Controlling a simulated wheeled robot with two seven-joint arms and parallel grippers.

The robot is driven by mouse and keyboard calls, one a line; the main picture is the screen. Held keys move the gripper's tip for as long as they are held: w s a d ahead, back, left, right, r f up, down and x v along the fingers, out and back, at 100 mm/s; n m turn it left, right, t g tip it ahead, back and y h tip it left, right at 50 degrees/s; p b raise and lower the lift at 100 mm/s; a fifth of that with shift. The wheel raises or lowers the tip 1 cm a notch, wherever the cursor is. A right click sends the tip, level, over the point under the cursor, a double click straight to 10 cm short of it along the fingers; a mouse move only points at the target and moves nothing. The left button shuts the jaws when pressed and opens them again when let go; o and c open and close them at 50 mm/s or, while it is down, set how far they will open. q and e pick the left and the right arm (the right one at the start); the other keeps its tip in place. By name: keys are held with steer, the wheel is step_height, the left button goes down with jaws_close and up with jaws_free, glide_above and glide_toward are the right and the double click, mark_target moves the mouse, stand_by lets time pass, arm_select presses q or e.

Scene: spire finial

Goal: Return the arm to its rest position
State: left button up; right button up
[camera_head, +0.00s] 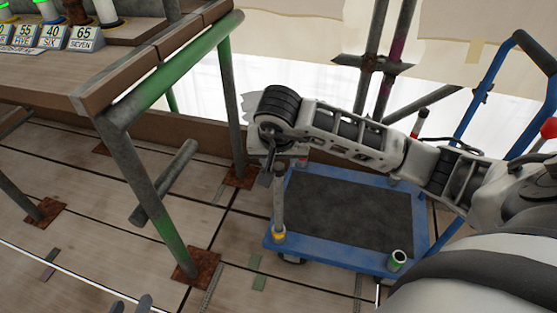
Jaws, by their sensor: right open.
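My right arm reaches in from the right, over the blue cart (330,254). My right gripper (275,167) is open above the cart's left side, at the top of an upright grey post (279,205) with a yellow ring at its foot. I cannot tell whether the fingers touch the post. The rest of the left arm is out of view.
A short green-rimmed tube (397,260) stands at the cart's near right corner. A scaffold frame of grey and green pipes (145,180) stands left of the cart. A wooden shelf (60,72) holds numbered cards (54,38) at upper left. Plank floor lies between.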

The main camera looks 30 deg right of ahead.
arm_select(q)
steer(key=shift+w+r, duration=0.15)
steer(key=shift+w, duration=0.2)
